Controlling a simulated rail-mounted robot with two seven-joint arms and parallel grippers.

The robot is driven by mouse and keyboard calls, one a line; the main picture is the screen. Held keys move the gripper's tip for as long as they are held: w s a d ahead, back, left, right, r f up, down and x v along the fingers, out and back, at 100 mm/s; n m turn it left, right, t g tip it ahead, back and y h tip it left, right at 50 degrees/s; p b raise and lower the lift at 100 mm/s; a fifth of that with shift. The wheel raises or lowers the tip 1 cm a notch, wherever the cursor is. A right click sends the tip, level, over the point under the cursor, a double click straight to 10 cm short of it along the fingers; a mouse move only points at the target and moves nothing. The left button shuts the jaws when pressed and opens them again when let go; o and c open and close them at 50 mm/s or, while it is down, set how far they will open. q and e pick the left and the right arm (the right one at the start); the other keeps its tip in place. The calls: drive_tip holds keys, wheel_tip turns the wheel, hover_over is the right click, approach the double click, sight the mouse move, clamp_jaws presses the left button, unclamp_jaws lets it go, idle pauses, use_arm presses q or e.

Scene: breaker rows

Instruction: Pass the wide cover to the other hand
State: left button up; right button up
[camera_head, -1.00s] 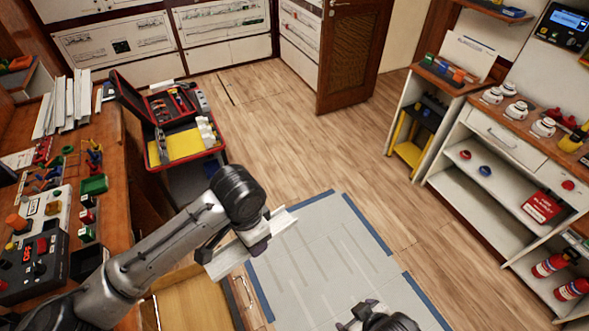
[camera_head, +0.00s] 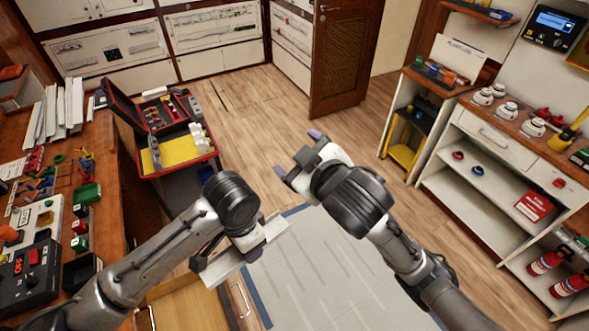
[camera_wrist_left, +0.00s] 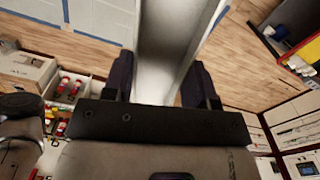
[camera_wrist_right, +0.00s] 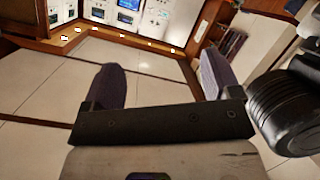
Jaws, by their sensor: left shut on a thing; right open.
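The wide cover (camera_head: 218,267) is a long pale channel-shaped piece, held in the air over the floor in the head view. My left gripper (camera_head: 262,236) is shut on it near its middle, with cover showing on both sides of the jaws. In the left wrist view the cover (camera_wrist_left: 168,50) runs away between the two dark fingers of my left gripper (camera_wrist_left: 166,82). My right gripper (camera_head: 297,152) is open and empty, above and to the right of the cover, apart from it. The right wrist view shows my right gripper (camera_wrist_right: 163,85) with fingers spread and nothing between them.
An open red and black toolbox (camera_head: 180,150) stands behind the left arm. A wooden workbench (camera_head: 110,215) with tools and white strips lines the left. Shelves (camera_head: 480,180) stand at the right. The floor mat (camera_head: 320,275) below the arms is clear.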

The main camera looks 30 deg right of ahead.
drive_tip(key=w+a+r+n, duration=0.2)
drive_tip(key=w+r+n, duration=0.15)
drive_tip(key=r, duration=0.45)
drive_tip(key=n+g+y, duration=0.4)
drive_tip(key=n+g, duration=0.7)
drive_tip(key=g, duration=0.5)
approach(276, 226)
drive_tip(key=x, duration=0.6)
drive_tip(key=shift+s+a+f, duration=0.1)
drive_tip(key=shift+a, duration=0.05)
drive_tip(key=shift+c, duration=0.2)
